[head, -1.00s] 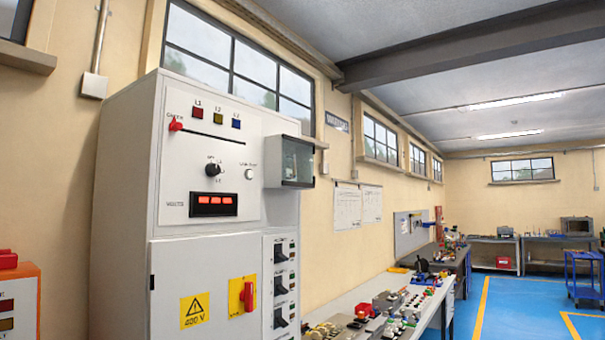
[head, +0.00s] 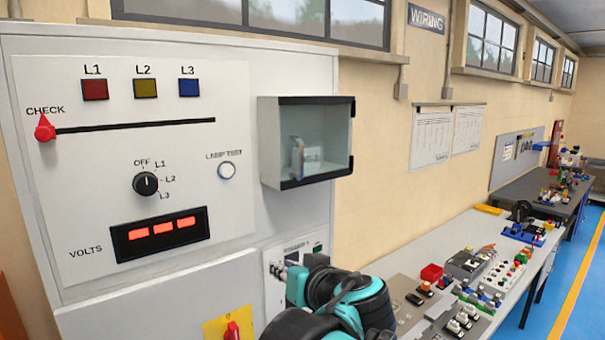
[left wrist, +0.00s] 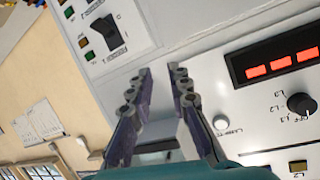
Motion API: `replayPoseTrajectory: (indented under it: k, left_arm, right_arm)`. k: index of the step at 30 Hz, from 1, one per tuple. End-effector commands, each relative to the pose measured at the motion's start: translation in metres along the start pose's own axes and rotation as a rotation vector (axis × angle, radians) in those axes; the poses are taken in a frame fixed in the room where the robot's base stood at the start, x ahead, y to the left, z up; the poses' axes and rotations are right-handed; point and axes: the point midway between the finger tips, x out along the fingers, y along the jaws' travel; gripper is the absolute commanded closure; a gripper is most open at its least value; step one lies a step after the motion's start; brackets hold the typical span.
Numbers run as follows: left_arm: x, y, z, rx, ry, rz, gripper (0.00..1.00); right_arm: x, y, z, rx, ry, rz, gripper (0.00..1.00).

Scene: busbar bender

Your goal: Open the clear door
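The clear door (head: 318,145) has a dark frame and closes the front of a small pale box (head: 270,142) on the right of the cabinet front. It looks shut, and a pale object shows behind it. My left gripper shows partly at the bottom of the head view, below the box, its fingertips hard to make out. In the left wrist view my left gripper (left wrist: 160,70) has its two fingers apart with nothing held. What looks like the box (left wrist: 158,140) shows between the finger bases there. My right gripper is in neither view.
The cabinet panel has a red CHECK lever (head: 45,128), a selector knob (head: 146,183), a lamp test button (head: 227,170) and a red display (head: 160,234). A cluttered bench (head: 400,275) stands at right.

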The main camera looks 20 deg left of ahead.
Motion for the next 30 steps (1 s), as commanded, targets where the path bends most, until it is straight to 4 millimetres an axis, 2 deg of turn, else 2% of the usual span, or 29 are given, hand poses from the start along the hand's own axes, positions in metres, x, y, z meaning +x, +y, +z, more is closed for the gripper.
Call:
replayPoseTrajectory:
  k: [1,3,6,9,14,24,30]
  left_arm:
    - [-0.020,0.004,-0.055,-0.034,0.061,-0.006,0.82]
    - [-0.037,0.010,-0.102,-0.085,0.142,-0.013,0.82]
    - [-0.058,0.017,-0.152,-0.147,0.233,-0.013,0.82]
    - [-0.073,0.022,-0.182,-0.189,0.293,-0.009,0.82]
    - [-0.073,0.025,-0.199,-0.216,0.329,-0.007,0.82]
    - [-0.022,0.021,-0.214,-0.216,0.328,-0.009,0.82]
    - [-0.007,0.022,-0.219,-0.215,0.328,-0.006,0.82]
  right_arm:
    - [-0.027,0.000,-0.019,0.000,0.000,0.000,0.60]
    - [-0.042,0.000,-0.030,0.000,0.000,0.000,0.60]
    - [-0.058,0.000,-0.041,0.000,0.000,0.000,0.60]
    - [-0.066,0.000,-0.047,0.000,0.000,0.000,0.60]
    - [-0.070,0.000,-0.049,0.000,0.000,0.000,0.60]
    - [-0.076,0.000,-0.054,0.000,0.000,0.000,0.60]
    - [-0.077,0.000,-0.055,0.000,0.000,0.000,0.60]
